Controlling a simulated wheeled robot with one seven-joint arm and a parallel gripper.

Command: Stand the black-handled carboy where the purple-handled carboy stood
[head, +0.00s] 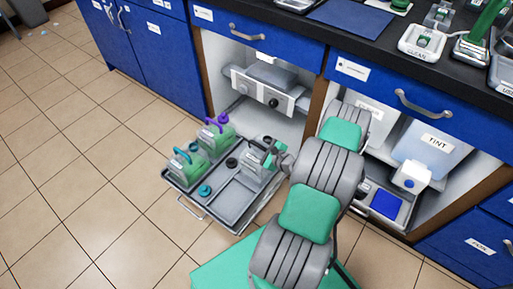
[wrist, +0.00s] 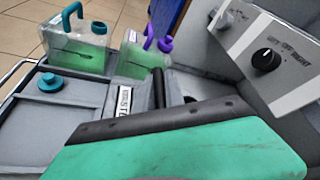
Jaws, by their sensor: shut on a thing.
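The black-handled carboy (head: 257,168) is grey and stands upright at the right of a grey tray (head: 223,215). My gripper (head: 273,153) is shut on its black handle (wrist: 158,88). In the wrist view the gripper hides much of the carboy, and part of a printed label shows. I cannot tell whether it rests on the tray or is just above it. The purple-handled carboy (head: 216,137), with green liquid, stands upright at the back of the tray; it also shows in the wrist view (wrist: 143,58).
A teal-handled carboy (head: 188,163) stands at the tray's left. A teal round cap (head: 205,190) and a dark round cap (head: 231,163) sit in the tray. Behind is an open cabinet bay with a grey control box with a knob (head: 262,92).

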